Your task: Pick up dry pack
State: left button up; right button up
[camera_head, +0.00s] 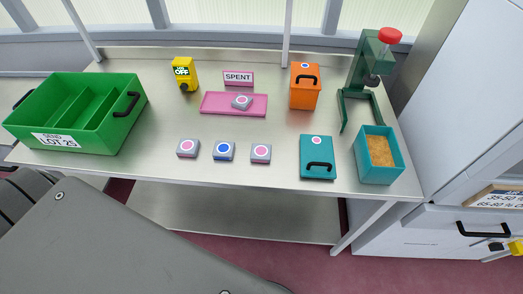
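Three small grey packs stand in a row near the table's front: one with a pink dot (188,148), one with a blue dot (224,151), and another with a pink dot (261,153). A further grey pack with a pink dot (242,102) lies on a pink tray (215,104) by a sign reading SPENT (238,78). No pack bears a readable word "dry". Neither of my grippers can be made out in this view.
A green divided crate marked LOT 25 (128,127) is at left. A yellow OFF device (182,73), orange handled box (304,95), green press (362,70), teal lid (317,147) and teal grain-filled box (381,178) stand around. Bare tabletop surrounds the front packs.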

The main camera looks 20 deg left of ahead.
aim_at(223, 150)
jog(key=u, duration=1.1)
jog(key=k, duration=0.2)
jog(key=u, duration=0.05)
